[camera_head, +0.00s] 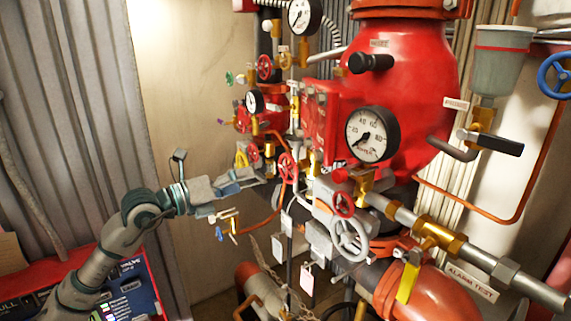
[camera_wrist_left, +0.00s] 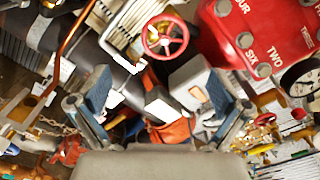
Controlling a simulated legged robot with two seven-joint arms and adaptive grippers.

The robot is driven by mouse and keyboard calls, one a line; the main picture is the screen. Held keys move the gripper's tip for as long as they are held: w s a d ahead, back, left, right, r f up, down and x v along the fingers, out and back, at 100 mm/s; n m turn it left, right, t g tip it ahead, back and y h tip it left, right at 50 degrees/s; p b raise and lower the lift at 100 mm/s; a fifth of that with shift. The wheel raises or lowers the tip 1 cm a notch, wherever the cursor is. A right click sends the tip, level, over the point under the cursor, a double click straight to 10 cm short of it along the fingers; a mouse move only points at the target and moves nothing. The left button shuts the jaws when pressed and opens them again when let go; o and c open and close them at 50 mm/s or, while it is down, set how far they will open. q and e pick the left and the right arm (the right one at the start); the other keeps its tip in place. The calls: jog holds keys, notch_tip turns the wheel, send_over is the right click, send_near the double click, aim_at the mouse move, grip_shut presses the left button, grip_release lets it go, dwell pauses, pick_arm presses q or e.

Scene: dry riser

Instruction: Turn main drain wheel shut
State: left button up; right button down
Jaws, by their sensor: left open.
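My left gripper (camera_head: 242,180) reaches in from the left, open and empty, just left of the valve pipework. In the left wrist view its two fingers stand wide apart (camera_wrist_left: 155,100). A red handwheel (camera_head: 288,167) is just right of the fingertips, apart from them. A red wheel with a yellowish hub also shows beyond the fingers in the left wrist view (camera_wrist_left: 165,37). A larger grey handwheel (camera_head: 350,239) sits lower right, with a small red wheel (camera_head: 343,204) above it. No readable label tells me which wheel is the main drain. My right gripper is out of view.
A big red valve body (camera_head: 420,90) with a pressure gauge (camera_head: 373,135) fills the upper right. An orange tube (camera_head: 268,221) curves near my gripper. A red panel box (camera_head: 322,113) stands behind. The wall side at left is free.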

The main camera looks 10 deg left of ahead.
aim_at(285, 170)
pick_arm(q)
jog(key=p+x, duration=0.1)
jog(key=x, duration=0.2)
jog(key=p+x, duration=0.1)
jog(key=x, duration=0.3)
jog(key=p+x, duration=0.1)
jog(key=x, duration=0.3)
jog(key=shift+s+d+r, duration=0.15)
jog(key=shift+d, duration=0.25)
jog(key=shift+w+d, duration=0.3)
jog(key=shift+w, duration=0.05)
jog(key=shift+a, duration=0.2)
jog(key=shift+a, duration=0.1)
jog(key=c, duration=0.7)
jog(key=shift+s, duration=0.1)
jog(key=c, duration=0.4)
